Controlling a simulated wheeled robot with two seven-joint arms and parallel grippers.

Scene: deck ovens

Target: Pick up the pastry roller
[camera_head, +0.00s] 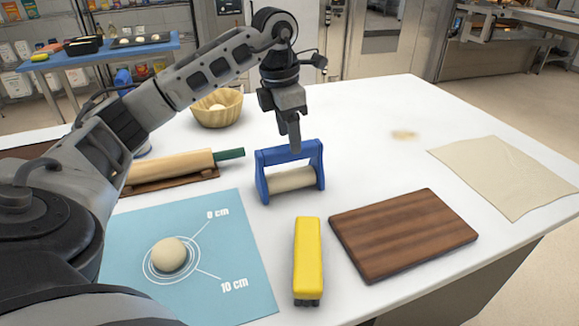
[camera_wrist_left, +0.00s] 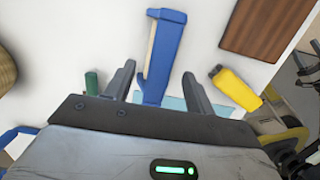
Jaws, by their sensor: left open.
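The pastry roller (camera_head: 289,180) stands on the white table, with a blue frame and a cream cylinder. My left gripper (camera_head: 294,148) hangs over it, fingers pointing down, at the level of its top bar in the picture; I cannot tell whether they touch. In the left wrist view the roller's blue frame (camera_wrist_left: 165,50) lies between the two spread fingers of my left gripper (camera_wrist_left: 158,69). The gripper is open and holds nothing. My right gripper is not in view.
A yellow block-shaped tool (camera_head: 307,258) and a brown wooden board (camera_head: 403,235) lie in front. A rolling pin (camera_head: 170,168) with a green handle lies left. A blue mat (camera_head: 240,225) bears a dough ball (camera_head: 169,254). A bowl (camera_head: 217,108) stands behind. A flat dough sheet (camera_head: 500,175) lies right.

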